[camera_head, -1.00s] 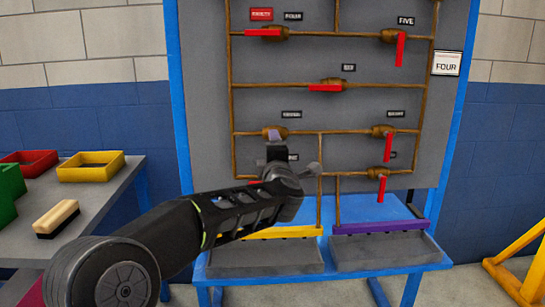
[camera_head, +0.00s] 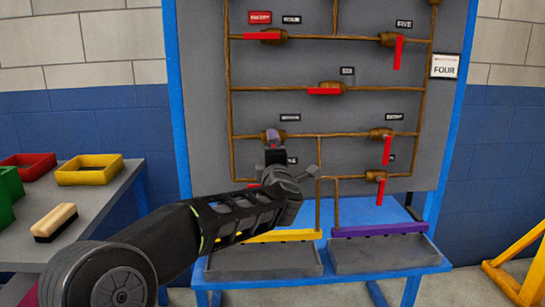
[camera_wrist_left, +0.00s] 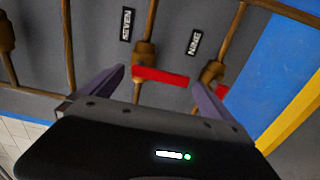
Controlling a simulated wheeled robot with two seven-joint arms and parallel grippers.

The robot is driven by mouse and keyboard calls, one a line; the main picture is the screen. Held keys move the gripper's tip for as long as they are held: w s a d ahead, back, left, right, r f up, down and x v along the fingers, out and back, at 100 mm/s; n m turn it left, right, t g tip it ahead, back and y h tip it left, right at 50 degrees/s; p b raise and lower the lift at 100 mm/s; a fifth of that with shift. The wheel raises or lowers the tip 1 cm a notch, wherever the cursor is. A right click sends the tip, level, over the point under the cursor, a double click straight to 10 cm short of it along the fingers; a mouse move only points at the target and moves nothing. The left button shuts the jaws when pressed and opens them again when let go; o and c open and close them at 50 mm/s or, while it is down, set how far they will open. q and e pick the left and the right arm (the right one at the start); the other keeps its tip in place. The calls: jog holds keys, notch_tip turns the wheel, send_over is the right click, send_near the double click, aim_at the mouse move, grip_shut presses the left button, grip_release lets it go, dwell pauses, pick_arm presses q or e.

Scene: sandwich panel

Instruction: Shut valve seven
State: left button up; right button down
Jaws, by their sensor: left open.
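Valve seven is a brown valve body (camera_wrist_left: 143,52) with a red handle (camera_wrist_left: 162,76), beside the SEVEN label (camera_wrist_left: 127,24) in the left wrist view. The handle lies across its pipe. My left gripper (camera_wrist_left: 158,82) is open, with one finger on each side of the handle. I cannot tell whether either finger touches it. In the head view the same gripper (camera_head: 274,152) is in front of the panel's lower left and hides the handle; part of the valve body (camera_head: 265,136) shows. My right gripper is not in view.
Valve nine (camera_wrist_left: 212,72) with its NINE label (camera_wrist_left: 194,42) is close to my right-hand finger in the wrist view. Several other valves and pipes cover the grey panel (camera_head: 270,65). Grey trays (camera_head: 265,262) stand below. A side table (camera_head: 100,205) holds boxes and a brush.

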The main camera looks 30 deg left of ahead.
pick_arm(q)
jog(key=v, duration=0.7)
jog(key=shift+s+d, duration=0.2)
